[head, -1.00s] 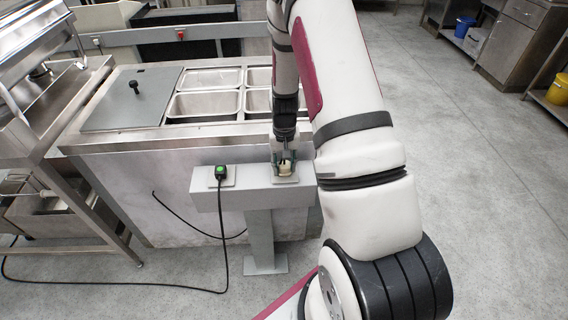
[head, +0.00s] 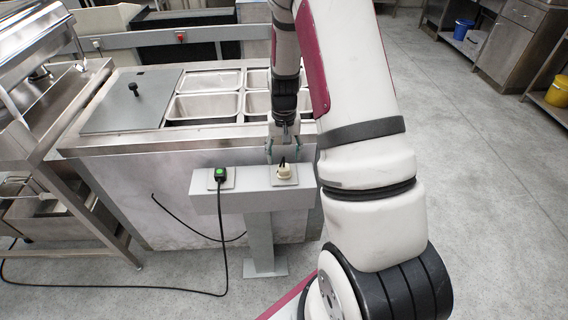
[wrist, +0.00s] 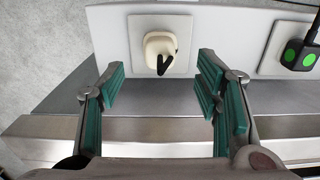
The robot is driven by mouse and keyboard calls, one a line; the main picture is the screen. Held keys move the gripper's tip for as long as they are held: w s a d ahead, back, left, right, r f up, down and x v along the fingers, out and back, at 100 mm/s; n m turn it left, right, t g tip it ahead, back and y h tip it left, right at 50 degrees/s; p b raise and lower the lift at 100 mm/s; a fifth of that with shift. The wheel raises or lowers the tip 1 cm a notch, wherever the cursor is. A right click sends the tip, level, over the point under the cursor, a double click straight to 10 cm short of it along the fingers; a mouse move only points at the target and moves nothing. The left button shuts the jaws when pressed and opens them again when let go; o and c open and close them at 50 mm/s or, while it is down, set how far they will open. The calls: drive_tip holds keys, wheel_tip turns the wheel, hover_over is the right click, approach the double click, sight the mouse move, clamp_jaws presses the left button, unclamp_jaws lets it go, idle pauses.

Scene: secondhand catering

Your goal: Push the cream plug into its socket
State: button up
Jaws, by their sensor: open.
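The cream plug (head: 284,170) sits upright at the square socket plate (head: 293,181) on top of the grey post's beam. It also shows in the wrist view (wrist: 153,46), with a short black cord end at its front. I see no gap between plug and plate, but cannot tell how deep its pins are. My gripper (head: 283,150) is open and empty, above and behind the plug in the head view. In the wrist view, the green-padded fingers (wrist: 159,88) are spread wide, and the plug lies beyond their tips, touching neither.
A second plate to the left holds a black plug with green marks (head: 220,174); its black cable runs down to the floor. The steel counter with pans (head: 200,106) stands close behind the beam (head: 240,201). Open floor (head: 470,200) lies to the right.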

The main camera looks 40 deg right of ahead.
wheel_tip(320, 180, up, 6)
drive_tip(key=shift+f, duration=0.15)
idle(0.6)
